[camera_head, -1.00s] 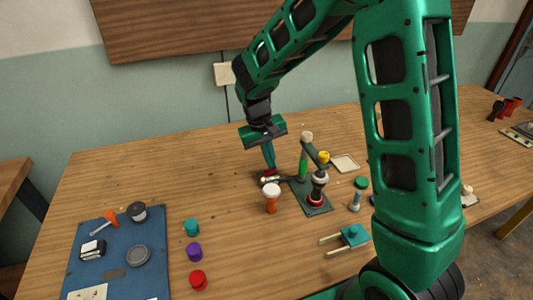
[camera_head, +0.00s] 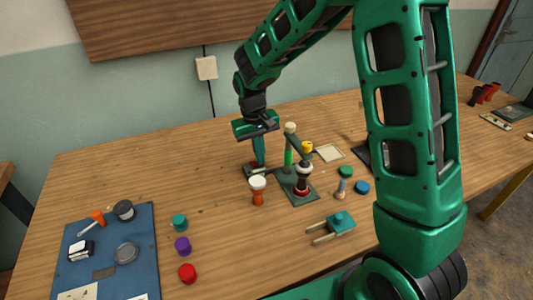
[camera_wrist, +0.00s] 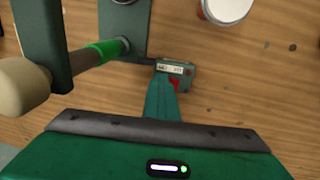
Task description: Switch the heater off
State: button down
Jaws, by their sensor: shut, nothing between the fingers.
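A small dark switch box (camera_wrist: 188,72) with a white label and a red part (camera_wrist: 174,83) shows at the middle of the wrist view. A dark link joins it to the stand plate beside it. I take it for the heater's switch. In the head view the box (camera_head: 250,172) sits on the table, left of the lever stand (camera_head: 299,190). My gripper (camera_head: 260,163) points down, shut and empty, with its tip at the box. In the wrist view the fingertips (camera_wrist: 163,82) cover part of the box and red part. I cannot tell whether they touch, or the switch's position.
A white-topped orange goblet drum (camera_head: 258,192) stands just in front of the box. The stand's upright lever rises close to the right of my gripper. Several coloured caps, a teal two-pronged tool (camera_head: 341,222) and a blue mat (camera_head: 145,245) lie nearer. The table's back left is clear.

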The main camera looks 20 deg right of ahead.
aim_at(252, 164)
jog(key=shift+w+a+f, duration=0.1)
jog(key=shift+a+f, duration=0.1)
jog(key=shift+a, duration=0.05)
jog(key=shift+a+f, duration=0.15)
jog(key=shift+a, duration=0.7)
jog(key=shift+w+r, duration=0.2)
jog(key=shift+r, duration=0.1)
notch_tip(252, 164, up, 8)
jog(key=shift+s+a, duration=0.15)
jog(key=shift+a, duration=0.05)
